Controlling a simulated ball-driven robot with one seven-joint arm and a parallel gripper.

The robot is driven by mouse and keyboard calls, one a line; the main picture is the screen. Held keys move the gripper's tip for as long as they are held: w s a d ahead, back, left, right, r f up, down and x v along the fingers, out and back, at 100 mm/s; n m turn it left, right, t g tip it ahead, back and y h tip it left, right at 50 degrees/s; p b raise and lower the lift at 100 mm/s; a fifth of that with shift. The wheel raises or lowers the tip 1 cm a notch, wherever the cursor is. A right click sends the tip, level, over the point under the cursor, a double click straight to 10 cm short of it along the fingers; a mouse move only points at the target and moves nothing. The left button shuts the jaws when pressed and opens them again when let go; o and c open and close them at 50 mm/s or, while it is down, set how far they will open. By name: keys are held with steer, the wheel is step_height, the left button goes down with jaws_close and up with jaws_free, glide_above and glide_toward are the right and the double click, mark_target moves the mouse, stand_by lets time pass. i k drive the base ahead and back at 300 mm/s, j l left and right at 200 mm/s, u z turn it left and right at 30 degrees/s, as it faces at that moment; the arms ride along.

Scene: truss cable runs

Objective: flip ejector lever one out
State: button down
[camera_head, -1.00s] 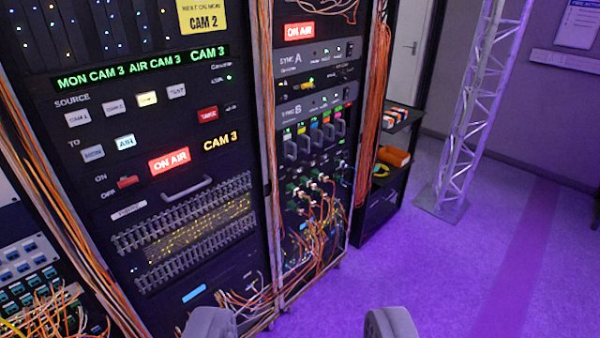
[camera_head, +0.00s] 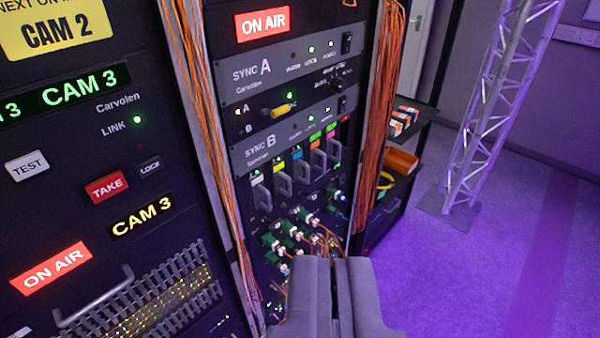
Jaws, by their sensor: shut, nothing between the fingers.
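A row of card modules with grey loop-shaped levers (camera_head: 301,176) sits in the right rack below the SYNC B unit. The levers look alike, and I cannot tell whether any is flipped out. My gripper (camera_head: 332,262) is shut and empty at the bottom centre, below and right of the levers in the picture. It hides the lower part of the rack.
Green-and-white cable plugs (camera_head: 290,236) with orange cables sit below the modules. Orange cable bundles (camera_head: 205,130) hang on both sides of the rack. A dark shelf (camera_head: 400,165) and a lattice truss (camera_head: 500,110) stand right. Purple floor (camera_head: 490,265) is open at right.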

mark_target(274, 224)
steer(key=i, duration=0.55)
steer(key=i+j+z, duration=0.15)
steer(key=i, duration=0.45)
steer(key=i+j, duration=0.15)
steer(key=j, duration=0.15)
steer(key=i+j, duration=0.15)
steer(key=j, duration=0.1)
